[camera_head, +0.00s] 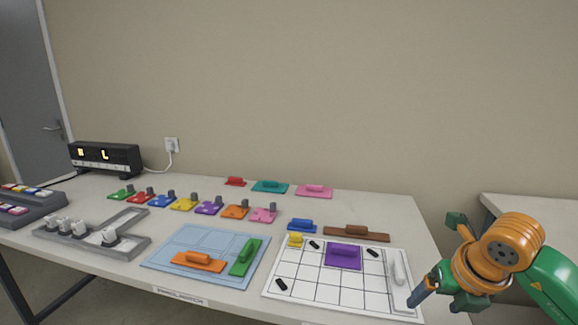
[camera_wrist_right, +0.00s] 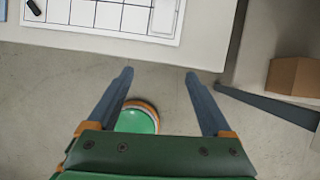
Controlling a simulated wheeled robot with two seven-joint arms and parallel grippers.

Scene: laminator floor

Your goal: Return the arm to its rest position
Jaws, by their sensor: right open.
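My right gripper (camera_head: 424,290) hangs at the front right corner of the table in the head view, with the orange and green wrist behind it. In the right wrist view the gripper (camera_wrist_right: 158,74) has its two blue fingers spread wide with nothing between them. The floor shows below, and the fingers point toward the table's edge. My left gripper is in neither view.
The white table (camera_head: 120,268) holds a white grid board (camera_head: 315,292) beside the gripper, a light blue board (camera_head: 212,241) and several coloured pieces. A second table (camera_head: 540,208) stands at right, with a brown box (camera_wrist_right: 296,77) near it. Floor shows between the tables.

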